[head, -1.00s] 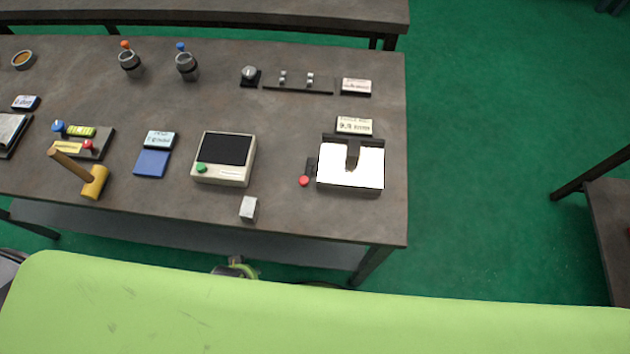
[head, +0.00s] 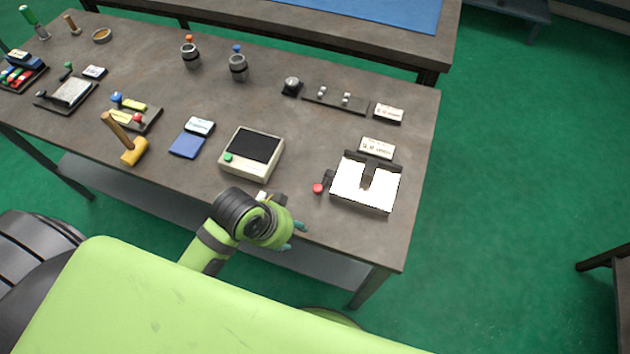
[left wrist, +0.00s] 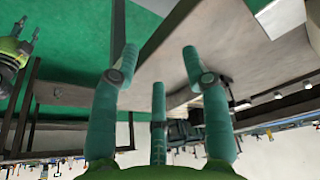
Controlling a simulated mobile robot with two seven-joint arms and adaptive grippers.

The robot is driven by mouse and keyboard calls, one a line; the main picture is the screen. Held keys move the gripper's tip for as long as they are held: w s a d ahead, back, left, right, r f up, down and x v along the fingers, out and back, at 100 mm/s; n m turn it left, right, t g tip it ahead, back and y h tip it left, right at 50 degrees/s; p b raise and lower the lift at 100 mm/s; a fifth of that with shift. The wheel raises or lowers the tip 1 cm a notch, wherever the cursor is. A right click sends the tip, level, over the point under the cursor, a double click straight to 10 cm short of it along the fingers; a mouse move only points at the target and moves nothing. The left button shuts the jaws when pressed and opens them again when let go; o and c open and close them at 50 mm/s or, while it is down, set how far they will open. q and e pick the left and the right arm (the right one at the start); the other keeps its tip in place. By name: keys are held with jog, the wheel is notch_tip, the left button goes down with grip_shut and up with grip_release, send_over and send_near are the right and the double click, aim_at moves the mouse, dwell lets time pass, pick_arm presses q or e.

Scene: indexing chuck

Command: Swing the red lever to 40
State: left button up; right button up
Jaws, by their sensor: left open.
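Two red-knobbed parts show in the head view. One is a red ball on a short dark lever (head: 318,188), left of a bright white plate in a dark frame (head: 366,184). The other is a red knob (head: 137,118) on a dark board with yellow strips and a blue knob. I cannot read any scale marks. My left gripper (head: 298,236) is at the table's front edge, below and left of the lever and apart from it. In the left wrist view its three teal fingers (left wrist: 158,75) are spread, with nothing between them. A green part of mine (left wrist: 14,48), perhaps the right gripper, shows at the left edge there.
A beige box with a dark screen (head: 252,153) stands behind my left gripper. A small pale block (head: 262,196) is partly hidden by that gripper. A mallet (head: 130,148) and a blue pad (head: 186,146) lie further left. Label blocks (head: 377,147) stand behind the white plate.

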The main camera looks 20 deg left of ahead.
aim_at(317, 188)
pick_arm(q)
jog(key=w+d+m, duration=0.1)
jog(key=w+m, duration=0.1)
jog(key=w+d+r+m+g+h, duration=0.1)
jog(key=w+m, duration=0.1)
jog(key=w+d+m+h, duration=0.1)
jog(key=w+m, duration=0.1)
jog(key=shift+w+r+m, duration=0.3)
jog(key=shift+r+m, duration=0.05)
jog(key=shift+m, duration=0.05)
jog(key=w+a+r+m+g, duration=0.3)
jog(key=w+a+r+m, duration=0.1)
jog(key=w+r+m, duration=0.15)
jog(key=shift+w+p+x, duration=0.2)
jog(key=shift+p+x, duration=0.1)
jog(key=shift+x, duration=0.9)
jog(key=shift+w+p+x, duration=0.15)
jog(key=shift+p+x, duration=0.1)
jog(key=shift+x, duration=0.95)
jog(key=shift+w+p+x, duration=0.2)
jog(key=shift+p+x, duration=0.1)
jog(key=shift+x, duration=0.9)
grip_shut()
